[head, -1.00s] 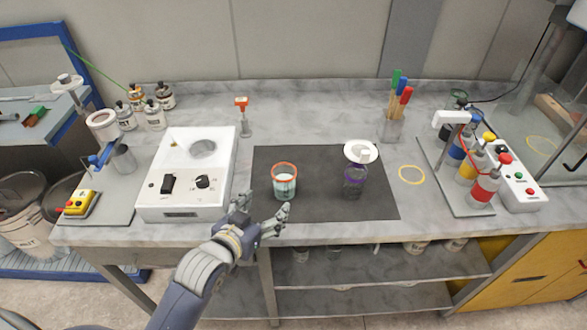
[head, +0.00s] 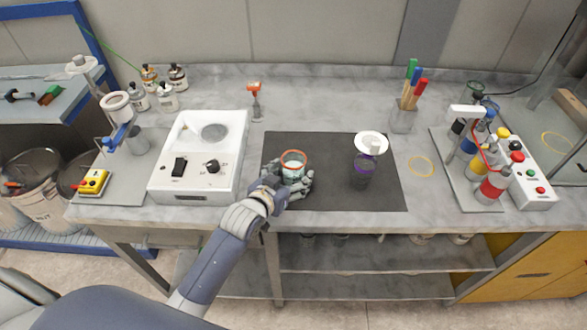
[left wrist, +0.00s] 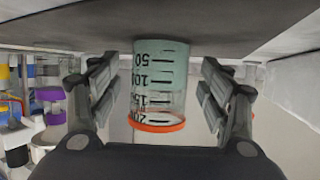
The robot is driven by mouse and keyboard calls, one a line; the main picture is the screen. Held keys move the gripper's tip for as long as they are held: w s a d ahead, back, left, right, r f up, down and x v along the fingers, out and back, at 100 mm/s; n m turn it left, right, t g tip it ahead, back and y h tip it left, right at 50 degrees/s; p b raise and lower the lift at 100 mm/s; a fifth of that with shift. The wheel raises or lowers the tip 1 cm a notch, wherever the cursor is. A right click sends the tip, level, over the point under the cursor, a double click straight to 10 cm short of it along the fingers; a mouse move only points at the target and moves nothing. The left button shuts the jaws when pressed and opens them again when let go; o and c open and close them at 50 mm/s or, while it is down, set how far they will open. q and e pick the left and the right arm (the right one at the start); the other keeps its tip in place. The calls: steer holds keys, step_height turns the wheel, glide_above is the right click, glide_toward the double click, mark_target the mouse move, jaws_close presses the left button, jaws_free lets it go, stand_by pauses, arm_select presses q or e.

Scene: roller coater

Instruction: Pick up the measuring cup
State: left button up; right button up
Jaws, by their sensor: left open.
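The measuring cup (head: 294,164) is clear with an orange rim and pale contents. It stands upright on the dark mat (head: 325,196). In the left wrist view the cup (left wrist: 158,80) appears upside down, with black volume marks, between the two fingers. My left gripper (head: 291,183) is open around the cup at its near side. The fingers (left wrist: 160,92) show a gap on each side of the cup. My right gripper is not in view.
A white device (head: 198,162) with knobs is on the left. A yellow ring (head: 421,167) lies at right. The mat between cup and container is clear.

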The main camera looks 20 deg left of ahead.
arm_select(q)
steer(key=shift+x, duration=1)
steer(key=shift+w+d, duration=0.1)
steer(key=shift+w, duration=0.1)
steer(key=c, duration=1.2)
steer(key=shift+c, duration=0.2)
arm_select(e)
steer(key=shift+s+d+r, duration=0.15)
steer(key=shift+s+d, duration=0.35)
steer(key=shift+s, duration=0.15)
arm_select(q)
steer(key=shift+r, duration=0.1)
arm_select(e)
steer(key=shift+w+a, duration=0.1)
